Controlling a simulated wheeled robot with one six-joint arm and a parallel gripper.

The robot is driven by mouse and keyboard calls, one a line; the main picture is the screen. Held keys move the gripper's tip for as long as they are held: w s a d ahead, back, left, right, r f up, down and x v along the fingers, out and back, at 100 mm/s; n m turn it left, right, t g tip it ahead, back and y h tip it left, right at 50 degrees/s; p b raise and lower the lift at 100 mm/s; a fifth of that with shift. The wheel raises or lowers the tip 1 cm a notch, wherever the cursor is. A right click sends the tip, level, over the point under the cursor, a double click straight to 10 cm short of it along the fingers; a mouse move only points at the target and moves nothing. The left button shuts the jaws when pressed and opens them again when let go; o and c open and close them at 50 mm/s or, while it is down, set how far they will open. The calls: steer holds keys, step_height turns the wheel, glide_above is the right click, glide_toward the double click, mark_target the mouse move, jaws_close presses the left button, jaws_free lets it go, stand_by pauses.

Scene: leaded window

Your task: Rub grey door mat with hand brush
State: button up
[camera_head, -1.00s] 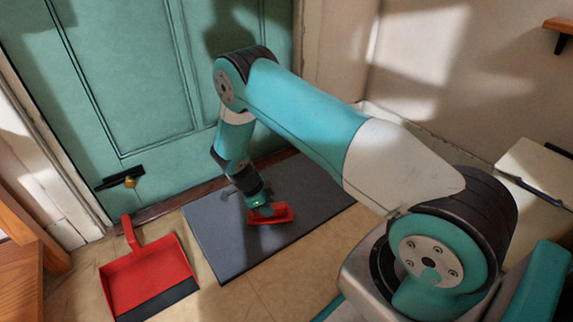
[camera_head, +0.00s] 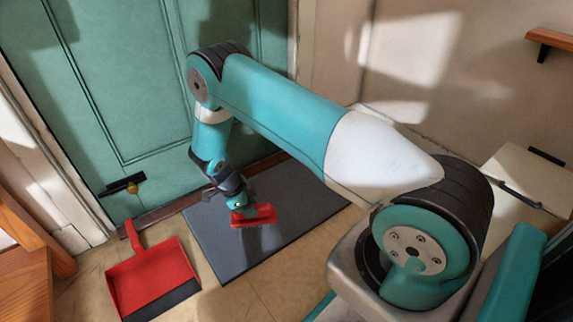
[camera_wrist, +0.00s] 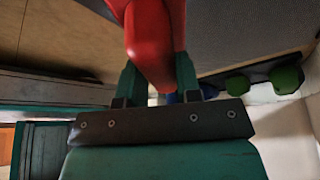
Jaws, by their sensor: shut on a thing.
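The grey door mat (camera_head: 290,201) lies flat on the floor in front of the green door. The red hand brush (camera_head: 254,215) is in my gripper (camera_head: 236,203), over the left half of the mat. In the head view I cannot tell whether its bristles touch the mat. In the wrist view my gripper (camera_wrist: 158,85) is shut on the red handle of the hand brush (camera_wrist: 152,40), with a finger on each side. The grey mat (camera_wrist: 235,30) shows beyond it there; the bristles are hidden.
A red dustpan (camera_head: 150,272) lies on the floor left of the mat. The green door (camera_head: 120,80) with a dark handle (camera_head: 122,185) stands behind. Wooden furniture (camera_head: 25,265) is at the left edge. A pale cabinet (camera_head: 515,190) stands at the right.

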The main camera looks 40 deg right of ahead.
steer(key=shift+r+p, duration=1.15)
steer(key=shift+r, duration=0.55)
